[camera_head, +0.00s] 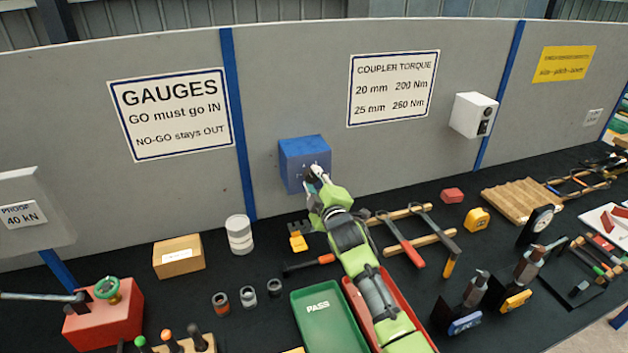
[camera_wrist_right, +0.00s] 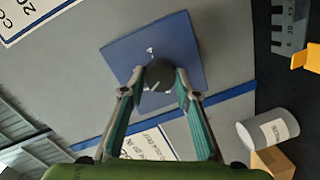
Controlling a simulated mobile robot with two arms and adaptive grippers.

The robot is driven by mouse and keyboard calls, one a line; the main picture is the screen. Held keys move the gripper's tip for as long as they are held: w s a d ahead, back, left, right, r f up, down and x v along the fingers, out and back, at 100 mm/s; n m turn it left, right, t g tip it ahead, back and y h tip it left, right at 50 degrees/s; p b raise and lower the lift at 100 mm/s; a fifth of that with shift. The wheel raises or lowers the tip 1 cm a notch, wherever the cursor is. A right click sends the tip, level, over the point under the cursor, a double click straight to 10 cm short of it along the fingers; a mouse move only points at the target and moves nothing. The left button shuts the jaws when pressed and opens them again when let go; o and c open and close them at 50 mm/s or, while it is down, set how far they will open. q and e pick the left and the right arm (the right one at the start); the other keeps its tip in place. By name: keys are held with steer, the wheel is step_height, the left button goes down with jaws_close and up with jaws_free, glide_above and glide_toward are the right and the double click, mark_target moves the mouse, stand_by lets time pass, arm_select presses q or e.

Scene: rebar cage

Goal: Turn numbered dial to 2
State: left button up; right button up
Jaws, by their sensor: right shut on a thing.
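The numbered dial is a dark round knob (camera_wrist_right: 159,75) on a blue box (camera_head: 292,173) fixed to the grey panel; the box's blue face (camera_wrist_right: 190,35) also shows in the wrist view. My right gripper (camera_head: 314,174) reaches up to the box and covers most of the knob in the head view. In the wrist view its two fingers (camera_wrist_right: 158,77) are shut on the knob, one on each side. A pale pointer line shows on the knob, toward the lower left in that view. Small white marks by the knob are too small to read. My left gripper is not in view.
A white cylinder (camera_head: 239,235) and cardboard box (camera_head: 179,257) stand left of my right arm. A wooden rack with red-handled tools (camera_head: 414,252) lies to the right. A green tray (camera_head: 328,318) and red tray (camera_head: 358,312) are below. A white box (camera_head: 473,115) hangs right on the panel.

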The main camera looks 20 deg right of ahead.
steer(key=o, duration=1.1)
steer(key=s, duration=0.8)
steer(key=s+r, duration=0.1)
steer(key=s, duration=0.3)
